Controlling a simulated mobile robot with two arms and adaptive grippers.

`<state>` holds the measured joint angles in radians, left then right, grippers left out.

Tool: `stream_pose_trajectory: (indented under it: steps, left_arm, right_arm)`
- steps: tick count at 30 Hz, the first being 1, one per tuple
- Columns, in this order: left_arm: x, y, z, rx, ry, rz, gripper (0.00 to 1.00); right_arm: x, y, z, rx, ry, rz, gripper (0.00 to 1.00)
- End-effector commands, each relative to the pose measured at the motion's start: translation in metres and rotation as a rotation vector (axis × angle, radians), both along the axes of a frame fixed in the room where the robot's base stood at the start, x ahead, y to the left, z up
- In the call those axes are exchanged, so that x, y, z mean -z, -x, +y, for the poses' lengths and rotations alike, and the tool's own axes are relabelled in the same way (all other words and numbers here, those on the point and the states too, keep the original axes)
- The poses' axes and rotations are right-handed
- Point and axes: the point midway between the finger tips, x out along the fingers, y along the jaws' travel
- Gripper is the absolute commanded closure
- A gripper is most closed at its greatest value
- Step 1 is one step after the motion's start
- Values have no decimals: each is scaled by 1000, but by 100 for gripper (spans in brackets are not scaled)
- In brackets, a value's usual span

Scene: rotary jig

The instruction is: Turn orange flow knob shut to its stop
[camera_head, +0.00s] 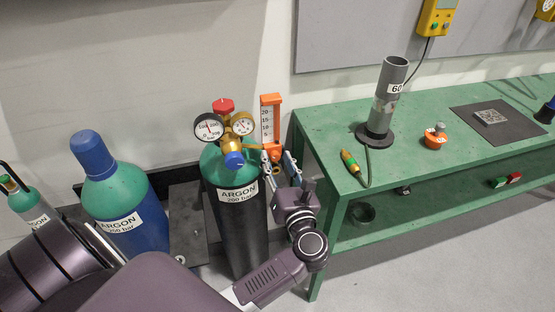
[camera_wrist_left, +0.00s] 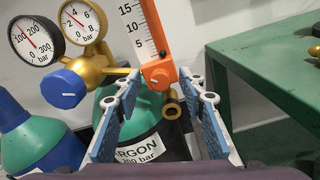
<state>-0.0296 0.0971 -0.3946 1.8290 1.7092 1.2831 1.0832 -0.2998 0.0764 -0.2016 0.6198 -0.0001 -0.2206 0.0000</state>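The orange flow knob (camera_wrist_left: 159,73) sits at the foot of the flowmeter (camera_wrist_left: 138,27), which has a white scale in an orange frame. A short white mark shows on the knob's face. In the head view the knob (camera_head: 273,152) is partly covered by my gripper. My left gripper (camera_wrist_left: 157,84) is open, with one blue-padded finger on each side below the knob. It also shows in the head view (camera_head: 281,169) beside the regulator. No grip on the knob is seen; whether a finger touches it I cannot tell. My right gripper is not in view.
A brass regulator with two gauges (camera_head: 209,127), a blue knob (camera_head: 234,160) and a red cap (camera_head: 223,106) stands close left on the argon cylinder (camera_head: 241,215). A blue argon cylinder (camera_head: 128,213) is further left. A green bench (camera_head: 320,130) stands close right.

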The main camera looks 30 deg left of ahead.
Motion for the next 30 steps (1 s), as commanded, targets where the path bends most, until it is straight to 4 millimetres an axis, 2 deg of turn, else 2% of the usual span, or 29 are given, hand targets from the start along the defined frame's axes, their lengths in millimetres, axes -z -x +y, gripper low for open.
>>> stream_pose_trajectory:
  steps: [4, 14, 23, 30]
  left_arm:
    - [0, 0, 0, 0, 0, 0, 64]
    - [0, 0, 0, 0, -1, 1, 100]
    - [0, 1, 0, -1, -16, 20, 100]
    - [-1, 0, -1, -2, -92, 112, 100]
  right_arm:
    - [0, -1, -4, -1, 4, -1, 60]
    - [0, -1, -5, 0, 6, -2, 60]
    - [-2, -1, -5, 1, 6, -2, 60]
    - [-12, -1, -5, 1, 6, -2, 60]
